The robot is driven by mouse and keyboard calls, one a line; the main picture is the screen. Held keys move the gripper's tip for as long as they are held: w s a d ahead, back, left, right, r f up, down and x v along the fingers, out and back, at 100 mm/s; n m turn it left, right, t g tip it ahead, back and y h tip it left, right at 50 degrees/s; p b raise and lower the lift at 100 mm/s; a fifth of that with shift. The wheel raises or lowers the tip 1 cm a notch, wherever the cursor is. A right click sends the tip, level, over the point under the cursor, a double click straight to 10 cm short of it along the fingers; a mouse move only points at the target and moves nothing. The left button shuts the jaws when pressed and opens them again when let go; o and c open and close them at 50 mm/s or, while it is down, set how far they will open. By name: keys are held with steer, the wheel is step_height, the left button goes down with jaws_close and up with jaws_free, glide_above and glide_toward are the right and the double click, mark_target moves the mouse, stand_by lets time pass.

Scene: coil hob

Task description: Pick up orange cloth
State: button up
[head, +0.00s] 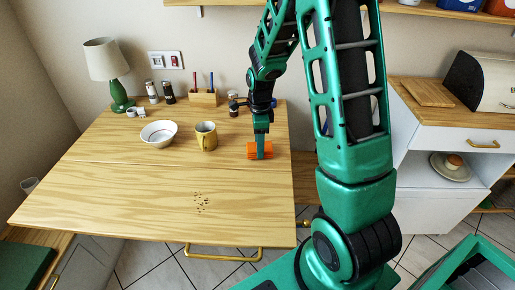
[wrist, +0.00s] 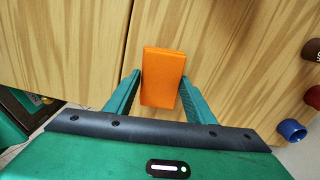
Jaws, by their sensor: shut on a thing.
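The orange cloth (head: 252,150) is a small folded block near the right edge of the wooden table (head: 120,185) in the head view. In the wrist view the cloth (wrist: 162,80) stands out between the two green fingers. My gripper (head: 261,152) points down at the cloth, and in the wrist view my gripper (wrist: 160,98) is shut on it, one finger at each side. I cannot tell whether the cloth is lifted off the table or still touching it.
A yellow mug (head: 206,137) and a white bowl (head: 158,133) stand left of the cloth. A pen holder (head: 203,97), jars (head: 168,93) and a green lamp (head: 117,85) line the back.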

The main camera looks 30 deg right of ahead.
steer(key=r, duration=0.3)
steer(key=shift+a, duration=0.2)
steer(key=s+a+r, duration=0.4)
steer(key=a+r, duration=0.2)
steer(key=a, duration=0.4)
steer(key=shift+a+r, duration=0.3)
steer(key=o, duration=0.5)
steer(key=c, duration=0.4)
